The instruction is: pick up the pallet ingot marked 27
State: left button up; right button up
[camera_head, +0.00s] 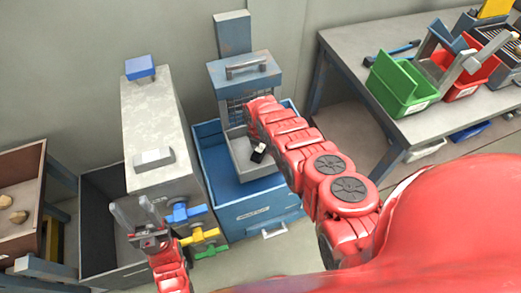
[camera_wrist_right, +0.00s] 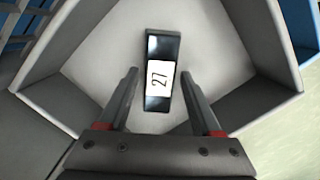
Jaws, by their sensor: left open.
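The ingot marked 27 (camera_wrist_right: 162,48) is a dark bar with a white label, lying in a grey tray (camera_wrist_right: 105,45) in the right wrist view. In the head view it shows small, dark and white (camera_head: 258,153), in the grey tray (camera_head: 240,152) over the blue bin. My right gripper (camera_wrist_right: 159,73) is open over the tray, one finger to each side of the ingot's near part, with a gap on both sides. In the head view its fingers are largely hidden by my red arm. My left gripper (camera_head: 138,215) is open and empty at the lower left.
The blue bin (camera_head: 252,215) stands under the tray, with a grey-blue machine (camera_head: 243,78) behind it. A grey cabinet (camera_head: 150,115) with coloured valves (camera_head: 187,213) is to the left. A workbench (camera_head: 350,48) with green and red bins (camera_head: 403,85) is at right.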

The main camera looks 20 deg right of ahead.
grip_shut()
jog(key=shift+r, duration=0.1)
dwell(0.3)
